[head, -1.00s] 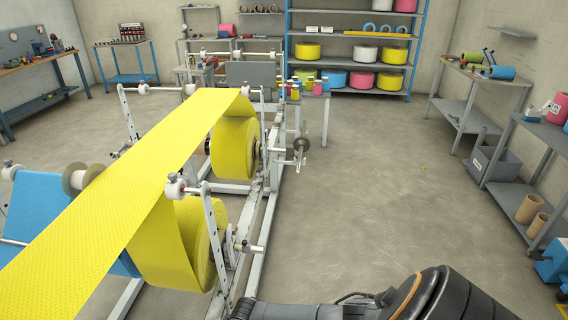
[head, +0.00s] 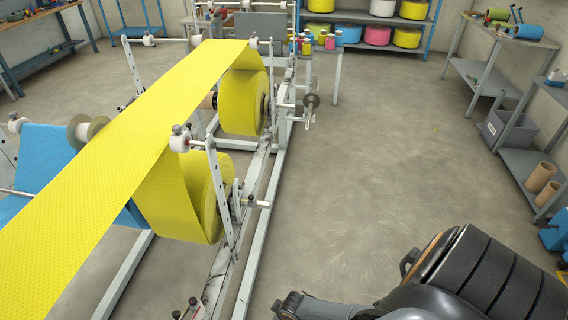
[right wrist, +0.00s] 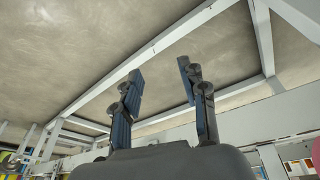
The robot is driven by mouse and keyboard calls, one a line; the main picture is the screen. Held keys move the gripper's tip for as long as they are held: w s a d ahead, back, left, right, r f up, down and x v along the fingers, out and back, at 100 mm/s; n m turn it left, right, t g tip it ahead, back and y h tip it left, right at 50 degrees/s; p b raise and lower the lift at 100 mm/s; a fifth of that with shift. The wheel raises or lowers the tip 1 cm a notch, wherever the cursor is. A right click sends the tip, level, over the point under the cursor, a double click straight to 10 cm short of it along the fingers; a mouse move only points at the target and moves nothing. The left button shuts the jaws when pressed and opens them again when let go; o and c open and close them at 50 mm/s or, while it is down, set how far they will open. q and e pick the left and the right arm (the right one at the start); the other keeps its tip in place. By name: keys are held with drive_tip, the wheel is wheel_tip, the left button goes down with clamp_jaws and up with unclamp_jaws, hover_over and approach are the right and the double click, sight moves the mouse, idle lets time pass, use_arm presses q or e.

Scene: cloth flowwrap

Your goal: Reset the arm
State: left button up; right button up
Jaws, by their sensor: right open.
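My right arm (head: 440,280) comes in at the bottom right of the head view, beside the cloth machine; its gripper is below the edge of that view. In the right wrist view my right gripper (right wrist: 158,85) has its two fingers spread apart with nothing between them. Behind the fingers are bare floor and light frame bars (right wrist: 160,48). My left gripper and arm are not in view.
The machine carries a yellow cloth web (head: 110,140), yellow rolls (head: 243,100) and a blue cloth (head: 40,165). Its frame (head: 262,210) runs along the left. Shelves (head: 530,150) stand at right. The floor (head: 380,160) between is clear.

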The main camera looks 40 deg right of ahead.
drive_tip(key=shift+s+f, duration=0.2)
drive_tip(key=shift+s, duration=0.15)
drive_tip(key=s+a+f, duration=0.1)
drive_tip(key=s+f, duration=0.2)
drive_tip(key=s, duration=0.6)
drive_tip(key=s+a+f+g, duration=0.1)
drive_tip(key=s+f, duration=0.2)
drive_tip(key=s, duration=0.6)
drive_tip(key=s+a+f+m+g+b, duration=0.1)
drive_tip(key=s+f, duration=0.2)
drive_tip(key=s, duration=0.6)
drive_tip(key=shift+s+f, duration=0.3)
